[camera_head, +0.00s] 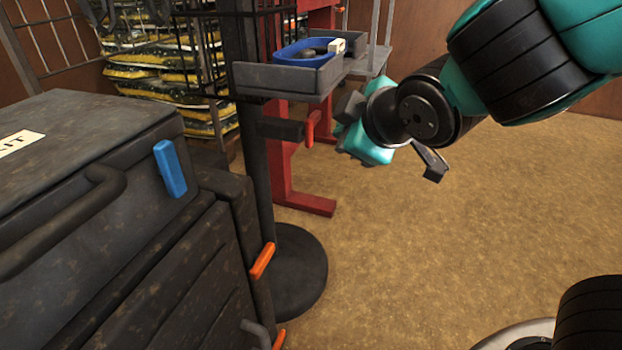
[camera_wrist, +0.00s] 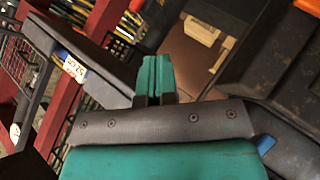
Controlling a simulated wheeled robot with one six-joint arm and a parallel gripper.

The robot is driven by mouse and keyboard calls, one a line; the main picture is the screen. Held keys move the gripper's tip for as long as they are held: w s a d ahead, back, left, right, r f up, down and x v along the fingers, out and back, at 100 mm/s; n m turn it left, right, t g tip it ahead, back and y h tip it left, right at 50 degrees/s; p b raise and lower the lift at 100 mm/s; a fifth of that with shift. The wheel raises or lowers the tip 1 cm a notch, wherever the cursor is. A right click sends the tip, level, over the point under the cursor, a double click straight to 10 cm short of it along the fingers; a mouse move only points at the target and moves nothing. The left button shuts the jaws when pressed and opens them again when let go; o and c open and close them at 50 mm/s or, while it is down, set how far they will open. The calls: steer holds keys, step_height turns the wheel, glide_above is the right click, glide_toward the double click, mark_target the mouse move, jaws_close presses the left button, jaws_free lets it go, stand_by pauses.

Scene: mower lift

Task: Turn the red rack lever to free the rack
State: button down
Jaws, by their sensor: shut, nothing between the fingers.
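The red lever (camera_head: 310,128) hangs roughly upright at the right end of a short dark block on the black post, below the grey shelf. My gripper (camera_head: 342,128) is just right of the lever in the head view, partly hidden behind my wrist. A narrow gap shows between them there, but I cannot tell their depth apart. In the wrist view my teal fingers (camera_wrist: 155,78) are together with nothing between them. I cannot clearly make out the lever in the wrist view.
A grey shelf (camera_head: 285,80) holds a blue tray (camera_head: 290,56) above the lever. A dark cabinet (camera_head: 80,130) with a blue handle (camera_head: 170,168) and orange levers (camera_head: 263,260) stands left. A red frame (camera_head: 300,205) stands behind. The floor (camera_head: 450,240) to the right is clear.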

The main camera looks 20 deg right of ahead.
steer(key=w+f+n+t+b, duration=0.3)
steer(key=f+n+t+b, duration=0.2)
steer(key=f+b, duration=0.55)
steer(key=n+t+y+p, duration=0.1)
steer(key=n+t+p, duration=0.15)
steer(key=p, duration=0.25)
glide_toward(304, 126)
steer(key=w+a, duration=0.3)
steer(key=w, duration=0.1)
steer(key=shift+w+d+r+g, duration=0.25)
steer(key=shift+w+d+g, duration=0.1)
steer(key=shift+w+d, duration=0.35)
steer(key=shift+w+d+p, duration=0.35)
steer(key=shift+w, duration=0.15)
steer(key=shift+f, duration=0.1)
steer(key=shift+p, duration=0.3)
